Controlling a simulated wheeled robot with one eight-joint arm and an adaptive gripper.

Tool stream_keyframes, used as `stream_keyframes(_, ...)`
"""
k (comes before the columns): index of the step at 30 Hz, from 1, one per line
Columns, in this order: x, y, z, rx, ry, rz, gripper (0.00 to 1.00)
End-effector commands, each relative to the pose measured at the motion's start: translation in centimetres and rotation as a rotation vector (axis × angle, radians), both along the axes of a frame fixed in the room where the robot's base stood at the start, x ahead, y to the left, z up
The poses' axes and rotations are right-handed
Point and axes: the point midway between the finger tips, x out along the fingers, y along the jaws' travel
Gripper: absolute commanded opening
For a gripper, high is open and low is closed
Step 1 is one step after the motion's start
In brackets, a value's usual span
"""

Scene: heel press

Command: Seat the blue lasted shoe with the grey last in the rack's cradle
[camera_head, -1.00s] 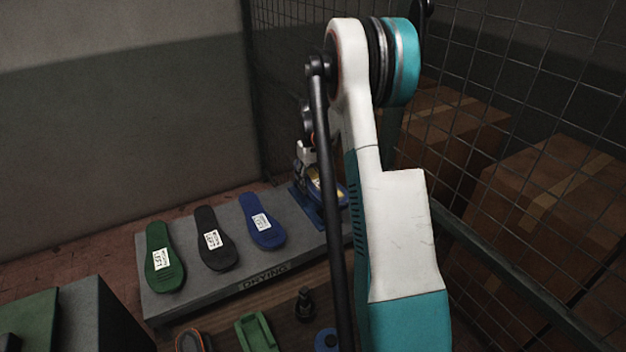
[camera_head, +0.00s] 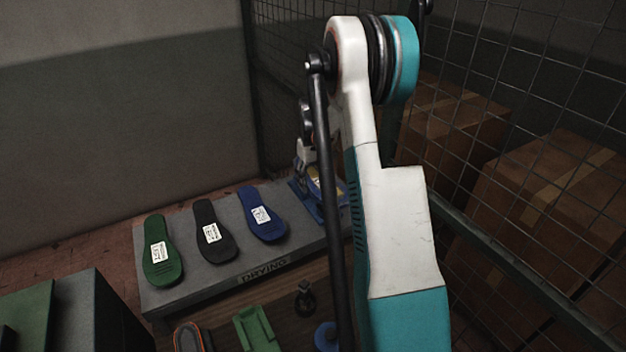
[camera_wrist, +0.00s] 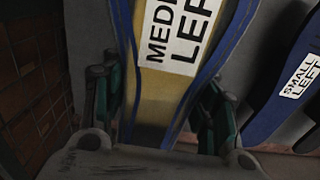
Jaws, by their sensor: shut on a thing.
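The blue shoe (camera_wrist: 165,100) fills the middle of the wrist view. Its yellowish face has blue edges and a white label whose visible letters read "MEDI… LEF…". My gripper (camera_wrist: 158,108) is shut on it, with a dark and teal finger at each side. In the head view the shoe (camera_head: 314,180) is a small blue and yellow patch at the right end of the grey rack (camera_head: 200,290) marked "DRYING", partly behind my arm. Blue parts show around it there; I cannot tell cradle from shoe, nor whether they touch. The grey last cannot be made out.
A green sole (camera_head: 161,250), a black sole (camera_head: 214,236) and a blue sole (camera_head: 262,215) lie on the rack. The blue one, labelled "SMALL LEFT", is right of my gripper in the wrist view (camera_wrist: 290,85). A wire fence (camera_head: 510,110) and boxes stand at right.

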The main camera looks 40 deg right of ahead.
Motion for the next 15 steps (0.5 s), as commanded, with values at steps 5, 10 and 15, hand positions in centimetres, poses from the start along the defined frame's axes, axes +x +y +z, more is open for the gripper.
stream_keyframes(5, 0.0, 0.0, -0.14, 0.0, 0.0, 0.0, 0.21)
stream_keyframes(10, 0.0, 0.0, -0.36, 0.0, 0.0, 0.0, 0.21)
stream_keyframes(15, 0.0, 0.0, -0.58, 0.0, 0.0, 0.0, 0.21)
